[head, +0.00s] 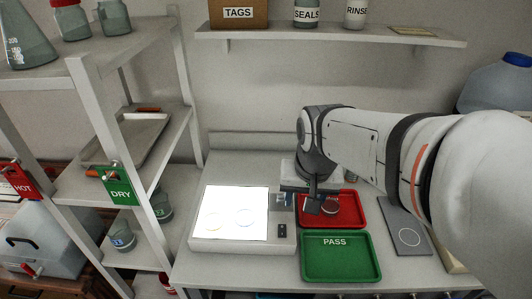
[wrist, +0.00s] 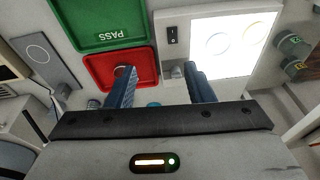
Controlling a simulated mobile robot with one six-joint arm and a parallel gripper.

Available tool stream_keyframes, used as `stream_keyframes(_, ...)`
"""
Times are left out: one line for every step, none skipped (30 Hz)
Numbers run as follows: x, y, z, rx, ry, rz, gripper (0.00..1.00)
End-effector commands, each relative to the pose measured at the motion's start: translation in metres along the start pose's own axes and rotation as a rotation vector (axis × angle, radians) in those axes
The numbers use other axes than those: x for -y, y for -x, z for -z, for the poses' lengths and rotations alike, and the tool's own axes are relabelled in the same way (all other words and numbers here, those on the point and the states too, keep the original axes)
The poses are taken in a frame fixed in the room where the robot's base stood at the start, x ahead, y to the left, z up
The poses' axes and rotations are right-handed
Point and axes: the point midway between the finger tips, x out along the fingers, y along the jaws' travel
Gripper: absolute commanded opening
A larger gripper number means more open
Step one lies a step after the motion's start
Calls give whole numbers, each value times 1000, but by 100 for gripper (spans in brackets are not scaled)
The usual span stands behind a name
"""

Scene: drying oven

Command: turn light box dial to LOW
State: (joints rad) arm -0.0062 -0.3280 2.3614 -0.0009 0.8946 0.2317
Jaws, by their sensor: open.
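The light box (head: 198,244) stands on the bench with its panel lit bright white; two faint rings lie on the panel. In the wrist view, the light box (wrist: 171,55) shows a black rocker switch (wrist: 172,35) and, nearer my gripper, a small grey dial (wrist: 178,71). The dial's setting and any LOW mark cannot be read. My gripper (wrist: 161,85) is open and empty, its blue fingers apart, with the dial appearing between them, nearer the right finger. In the head view, my gripper (head: 312,207) hangs beside the box's right edge, over the red tray.
A red tray (head: 358,222) holding a small round item and a green PASS tray (head: 340,277) lie right of the box. A grey plate with a ring (head: 408,237) lies farther right. A rack (head: 87,95) with a DRY tag stands left; a shelf (head: 330,34) hangs above.

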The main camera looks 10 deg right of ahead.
Motion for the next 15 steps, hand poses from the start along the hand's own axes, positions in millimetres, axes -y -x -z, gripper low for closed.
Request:
stream_keyframes(3,-8,14,22,-52,-6,48)
stream_keyframes(5,-12,23,31,-87,-9,48)
stream_keyframes(8,-18,33,44,-133,-13,48)
stream_keyframes(10,-23,41,53,-168,-17,48)
stream_keyframes(11,-28,49,62,-202,-21,48)
stream_keyframes(14,-35,59,73,-247,-27,48)
stream_keyframes(16,-41,67,82,-281,-31,48)
stream_keyframes(18,-47,74,91,-315,-37,48)
stream_keyframes(20,-56,83,101,-361,-44,48)
stream_keyframes(22,-63,91,109,-394,-49,48)
stream_keyframes(24,-70,97,117,-428,-55,48)
stream_keyframes(26,-80,106,127,-471,-63,48)
stream_keyframes(27,-87,112,134,-502,-69,48)
stream_keyframes(29,-94,117,140,-532,-76,48)
stream_keyframes(30,-104,124,149,-571,-84,48)
